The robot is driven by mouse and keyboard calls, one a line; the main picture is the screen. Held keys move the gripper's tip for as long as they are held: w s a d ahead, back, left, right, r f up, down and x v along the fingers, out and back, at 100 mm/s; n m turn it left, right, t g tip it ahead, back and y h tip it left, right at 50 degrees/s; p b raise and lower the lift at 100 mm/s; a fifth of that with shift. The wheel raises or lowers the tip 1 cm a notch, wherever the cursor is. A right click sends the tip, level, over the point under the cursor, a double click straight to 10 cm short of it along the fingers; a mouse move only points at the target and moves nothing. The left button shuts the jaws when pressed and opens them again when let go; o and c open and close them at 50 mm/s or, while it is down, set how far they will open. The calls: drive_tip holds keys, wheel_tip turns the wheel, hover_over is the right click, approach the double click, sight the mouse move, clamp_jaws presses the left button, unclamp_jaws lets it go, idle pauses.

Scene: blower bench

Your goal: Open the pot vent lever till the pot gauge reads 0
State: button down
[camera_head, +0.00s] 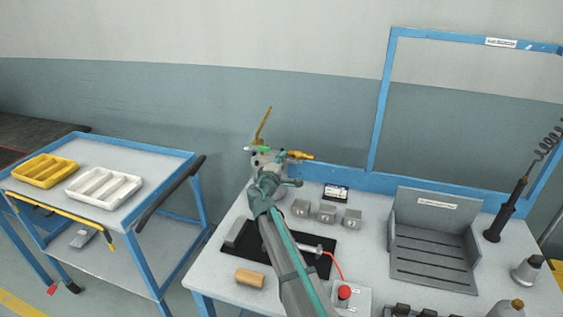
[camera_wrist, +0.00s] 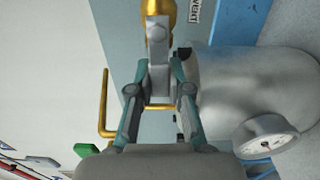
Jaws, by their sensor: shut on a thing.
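The pot (camera_wrist: 245,85) is a grey metal vessel on the right of the wrist view. Its round white gauge (camera_wrist: 268,135) faces the camera at an angle; its reading is too small to make out. The vent lever (camera_wrist: 158,50) has a grey shank and a gold end, beside a label reading VENT. My gripper (camera_wrist: 158,88) is shut on the lever's grey part. In the head view, my arm hides most of the pot, and an orange-gold handle (camera_head: 300,155) sticks out to its right.
A yellow bent rod (camera_head: 263,125) rises above the pot, with a green part (camera_wrist: 88,150) near it. Grey blocks (camera_head: 327,213), a black mat (camera_head: 315,262) and a grey rack (camera_head: 435,240) occupy the bench. A cart with trays (camera_head: 104,187) stands left.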

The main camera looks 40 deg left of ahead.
drive_tip(key=c, duration=1.3)
unclamp_jaws()
drive_tip(key=shift+c, duration=0.2)
drive_tip(key=r+m+p, duration=0.1)
drive_tip(key=m+p, duration=0.1)
drive_tip(key=p, duration=0.1)
drive_tip(key=shift+r, duration=0.2)
drive_tip(key=b+v, duration=0.3)
drive_tip(key=v, duration=0.8)
drive_tip(key=s+a+n+g+y, duration=0.4)
drive_tip(key=s+a+g+y, duration=0.15)
drive_tip(key=a, duration=0.25)
drive_tip(key=s+a+r+g+y, duration=0.3)
drive_tip(key=s+a+r+y, duration=0.2)
drive_tip(key=s+r, duration=0.4)
drive_tip(key=shift+s+a+r, duration=0.25)
drive_tip(key=shift+a+r, duration=0.55)
drive_tip(key=shift+r, duration=0.65)
